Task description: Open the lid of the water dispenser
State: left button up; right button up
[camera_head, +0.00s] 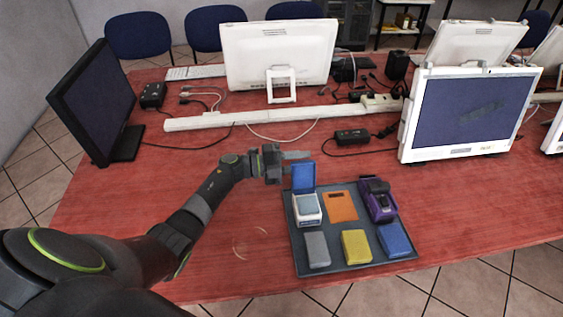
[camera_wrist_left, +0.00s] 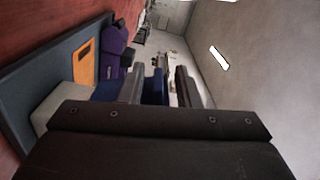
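No water dispenser that I can tell for certain is in view. A small white box (camera_head: 308,210) with a blue lid (camera_head: 303,175) stands at the back left of a dark tray (camera_head: 340,259); the lid stands up, open. My left gripper (camera_head: 296,157) is just behind and above the lid, pointing right. In the left wrist view my left gripper (camera_wrist_left: 158,86) has its fingers apart, and dark blue shows between them; I cannot tell whether it is the lid or background. The box (camera_wrist_left: 50,105) shows at the left there. My right gripper is not in view.
The tray also holds an orange piece (camera_head: 341,206), a purple device (camera_head: 377,199), and grey (camera_head: 316,249), yellow (camera_head: 356,246) and blue (camera_head: 394,240) blocks. A white power strip (camera_head: 250,118), cables and monitors (camera_head: 463,112) stand behind. The red table (camera_head: 480,200) is clear right of the tray.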

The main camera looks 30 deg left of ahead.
pick_arm(q)
jog(key=b+v, duration=0.3)
jog(key=v, duration=1.4)
jog(key=shift+s, duration=0.1)
